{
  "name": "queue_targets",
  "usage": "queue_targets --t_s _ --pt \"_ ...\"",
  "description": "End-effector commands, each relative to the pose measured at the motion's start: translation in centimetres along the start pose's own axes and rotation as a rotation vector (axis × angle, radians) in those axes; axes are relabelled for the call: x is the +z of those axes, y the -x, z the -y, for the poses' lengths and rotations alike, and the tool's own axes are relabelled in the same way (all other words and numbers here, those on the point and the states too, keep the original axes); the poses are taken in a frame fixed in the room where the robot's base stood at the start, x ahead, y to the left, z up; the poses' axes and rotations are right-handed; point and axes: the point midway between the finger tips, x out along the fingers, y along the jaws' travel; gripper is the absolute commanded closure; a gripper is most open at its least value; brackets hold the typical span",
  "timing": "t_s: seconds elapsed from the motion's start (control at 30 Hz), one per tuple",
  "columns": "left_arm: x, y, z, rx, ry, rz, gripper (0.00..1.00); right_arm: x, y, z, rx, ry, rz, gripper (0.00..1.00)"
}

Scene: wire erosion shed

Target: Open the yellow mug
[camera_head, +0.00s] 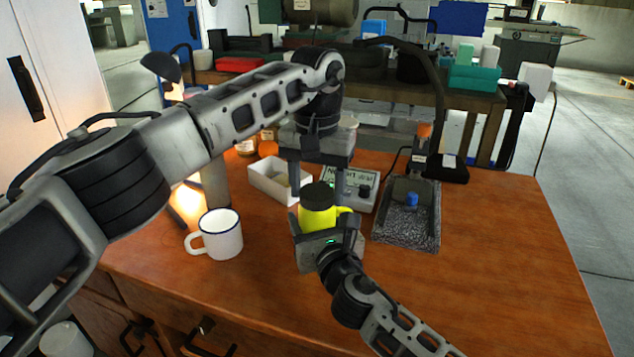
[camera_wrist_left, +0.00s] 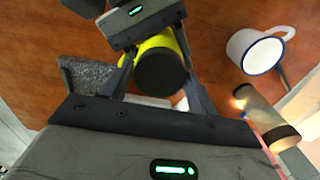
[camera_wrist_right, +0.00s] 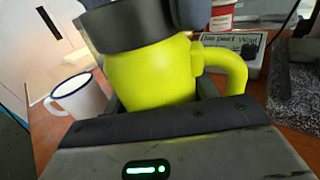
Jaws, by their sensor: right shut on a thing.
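The yellow mug (camera_head: 316,218) stands upright near the middle of the wooden table, with its handle to the right. A black lid (camera_head: 318,196) covers its top; the lid also shows in the left wrist view (camera_wrist_left: 161,73). My right gripper (camera_head: 328,238) is shut on the mug's body from the front; the mug fills the right wrist view (camera_wrist_right: 150,75). My left gripper (camera_head: 315,178) points down above the lid. Its fingers are apart, one on each side of the lid, and it looks open. Whether the fingers touch the lid I cannot tell.
A white enamel mug (camera_head: 221,240) stands to the left. A white open box (camera_head: 268,181) and a grey device with a display (camera_head: 352,186) are behind. A grey textured tray (camera_head: 407,228) lies to the right. The table's right front is clear.

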Motion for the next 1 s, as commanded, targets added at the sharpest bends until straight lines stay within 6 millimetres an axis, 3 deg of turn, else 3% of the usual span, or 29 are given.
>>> queue_targets --t_s 0.03,0.1,0.27,0.37,1.0 --pt "0.00 0.01 0.02 0.000 0.001 0.000 0.56 -0.09 0.01 0.00 0.000 0.000 -0.002 1.00" --pt "0.00 0.02 0.02 0.000 0.001 0.000 0.73 -0.09 0.01 0.00 0.000 0.000 -0.002 1.00" --pt "-0.01 0.03 0.04 0.000 0.034 0.000 0.73 -0.09 0.01 0.00 0.000 0.000 -0.002 1.00" --pt "0.00 0.05 0.04 0.000 0.167 0.000 0.73 -0.09 0.01 0.00 0.000 0.000 -0.002 1.00" --pt "0.08 0.19 0.06 0.000 1.776 -0.001 0.73 -0.11 0.01 0.04 -0.001 -0.001 -0.002 1.00"
